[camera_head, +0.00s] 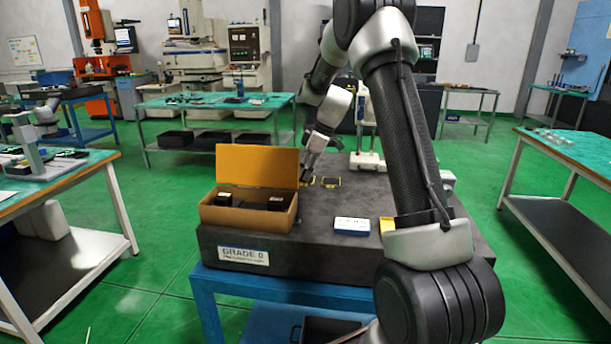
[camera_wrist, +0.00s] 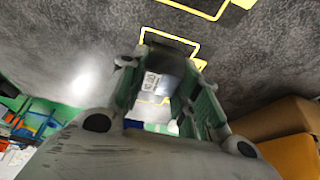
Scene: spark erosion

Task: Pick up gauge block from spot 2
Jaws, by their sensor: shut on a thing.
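The gauge block (camera_wrist: 165,70) is a grey metallic piece with a small marked face, seen in the wrist view between the green-padded fingers of my gripper (camera_wrist: 165,85). My gripper is shut on it. A yellow outlined spot (camera_wrist: 193,47) lies right beside the block on the dark plate. In the head view my gripper (camera_head: 308,178) points down at the plate just right of the cardboard box, and the block cannot be made out there. Another yellow outlined spot (camera_head: 331,182) is to its right. I cannot tell whether the block touches the plate.
The open cardboard box (camera_head: 247,216) with dark items stands close left of my gripper. The dark granite plate (camera_head: 300,258) sits on a blue stand. A white-and-blue case (camera_head: 351,226) lies near its front. A white-based stand (camera_head: 366,160) is behind.

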